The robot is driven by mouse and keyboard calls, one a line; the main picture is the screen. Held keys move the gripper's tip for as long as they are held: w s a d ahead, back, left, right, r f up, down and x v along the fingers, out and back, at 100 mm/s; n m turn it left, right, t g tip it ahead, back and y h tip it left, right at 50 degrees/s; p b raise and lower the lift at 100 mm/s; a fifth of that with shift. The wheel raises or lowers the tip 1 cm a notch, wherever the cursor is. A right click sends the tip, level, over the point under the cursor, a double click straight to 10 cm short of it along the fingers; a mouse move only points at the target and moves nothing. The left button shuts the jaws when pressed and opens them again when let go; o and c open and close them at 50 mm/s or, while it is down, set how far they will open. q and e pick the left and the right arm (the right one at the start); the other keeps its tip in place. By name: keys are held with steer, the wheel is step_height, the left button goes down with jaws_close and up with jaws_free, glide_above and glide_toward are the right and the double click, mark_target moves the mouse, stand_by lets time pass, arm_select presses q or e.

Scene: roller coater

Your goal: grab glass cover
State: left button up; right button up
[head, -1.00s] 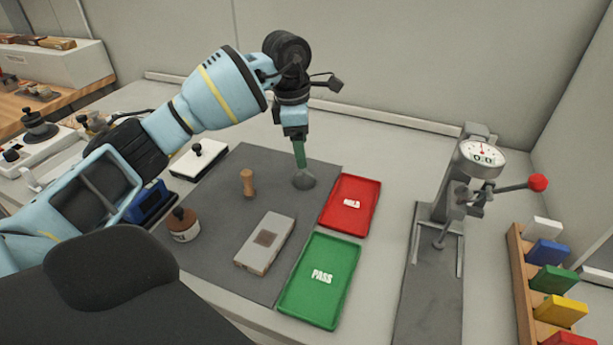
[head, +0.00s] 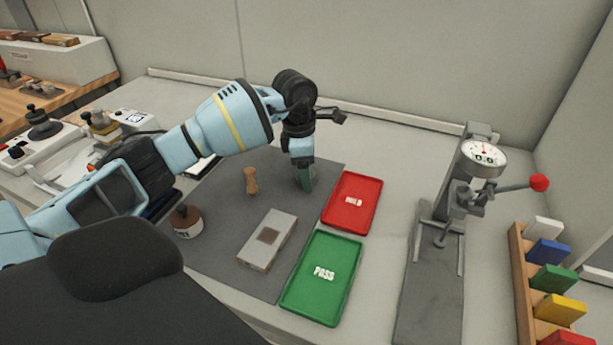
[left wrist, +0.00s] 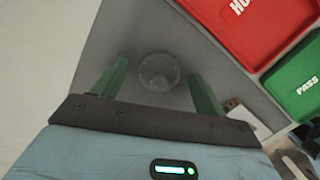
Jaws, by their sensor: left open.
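The glass cover (left wrist: 158,72) is a clear, round piece on the dark mat, seen from above in the left wrist view. My left gripper (left wrist: 160,76) is open, its two green fingers on either side of the cover with gaps between. In the head view my left gripper (head: 306,175) points down at the far part of the mat, beside the red tray, and mostly hides the cover. I cannot tell the exact height of the fingertips above the mat. My right gripper is not in view.
On the dark mat (head: 215,255) are a wooden-handled tool (head: 251,181), a grey block (head: 267,240) and a brown jar (head: 186,222). The red HOLD tray (head: 352,202) and green PASS tray (head: 322,278) lie to the right. A gauge press (head: 470,190) stands farther right.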

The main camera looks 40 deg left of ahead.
arm_select(q)
steer(key=c, duration=1.1)
steer(key=shift+o, duration=0.2)
steer(key=shift+r, duration=0.85)
steer(key=shift+s+d+r, duration=0.15)
steer(key=shift+r, duration=0.35)
steer(key=shift+s+d+r, duration=0.1)
steer(key=shift+s+r, duration=0.05)
steer(key=shift+r, duration=0.3)
steer(key=s+d, duration=0.3)
steer(key=s, duration=0.1)
steer(key=s+d+r, duration=0.1)
steer(key=s+d, duration=0.2)
steer(key=s, duration=0.1)
steer(key=s+d+b, duration=0.1)
steer(key=s+d, duration=0.2)
steer(key=s, duration=0.1)
steer(key=shift+d+r, duration=0.15)
steer(key=shift+r, duration=0.05)
